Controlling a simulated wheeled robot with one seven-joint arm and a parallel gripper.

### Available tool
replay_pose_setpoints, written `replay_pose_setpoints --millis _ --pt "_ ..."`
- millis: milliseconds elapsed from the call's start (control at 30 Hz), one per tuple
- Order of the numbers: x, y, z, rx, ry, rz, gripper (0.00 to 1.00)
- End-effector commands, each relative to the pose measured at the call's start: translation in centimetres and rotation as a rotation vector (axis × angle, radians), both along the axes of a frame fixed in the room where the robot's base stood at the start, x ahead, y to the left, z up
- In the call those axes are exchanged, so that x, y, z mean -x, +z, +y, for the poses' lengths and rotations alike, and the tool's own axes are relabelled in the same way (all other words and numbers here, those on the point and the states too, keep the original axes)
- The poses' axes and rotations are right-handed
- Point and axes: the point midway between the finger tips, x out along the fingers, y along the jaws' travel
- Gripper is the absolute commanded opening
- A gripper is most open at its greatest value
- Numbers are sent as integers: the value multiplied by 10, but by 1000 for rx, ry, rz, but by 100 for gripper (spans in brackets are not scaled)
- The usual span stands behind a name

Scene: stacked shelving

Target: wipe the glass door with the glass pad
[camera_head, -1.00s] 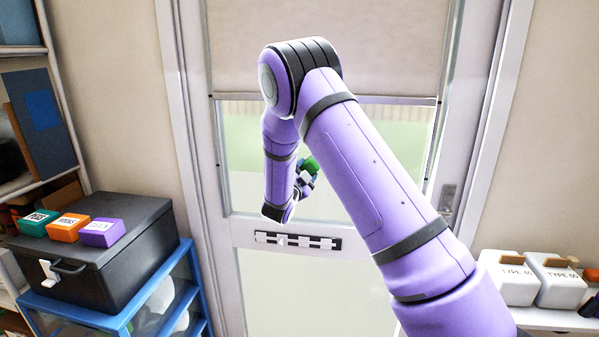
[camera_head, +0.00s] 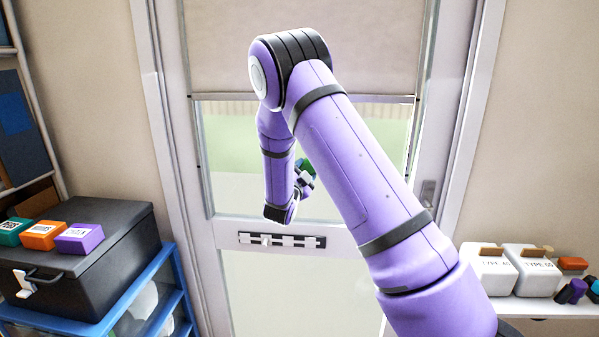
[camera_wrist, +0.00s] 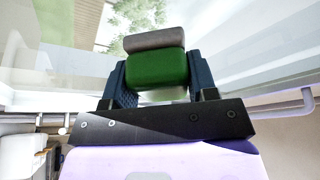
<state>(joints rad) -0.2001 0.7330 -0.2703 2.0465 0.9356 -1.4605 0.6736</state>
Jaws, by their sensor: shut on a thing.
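The glass door (camera_head: 236,165) stands straight ahead, with a white frame and a pale blind over its upper part. My gripper (camera_head: 304,184) is in front of its upper pane, partly hidden by my arm. In the wrist view my gripper (camera_wrist: 160,84) is shut on a green pad (camera_wrist: 158,70) with a grey face, held between two dark blue fingers. The pad also shows as a small green patch in the head view (camera_head: 308,166). The grey face points toward the glass. I cannot tell whether it touches the glass.
A black strip with white pieces (camera_head: 282,241) is on the door's middle rail. A black box (camera_head: 85,262) with small labelled boxes stands on a blue rack (camera_head: 160,270) at left. White containers (camera_head: 488,268) stand on a shelf at right. A door handle (camera_head: 428,194) is beside my arm.

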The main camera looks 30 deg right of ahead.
Motion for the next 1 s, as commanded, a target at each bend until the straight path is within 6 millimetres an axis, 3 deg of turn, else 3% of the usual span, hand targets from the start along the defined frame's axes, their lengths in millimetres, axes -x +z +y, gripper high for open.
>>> replay_pose_setpoints --millis 367,700,1000 --pt "16 0 -19 -1 0 2 27" --pt "14 15 -20 -1 1 -2 27" --pt "7 17 -12 0 3 0 27"
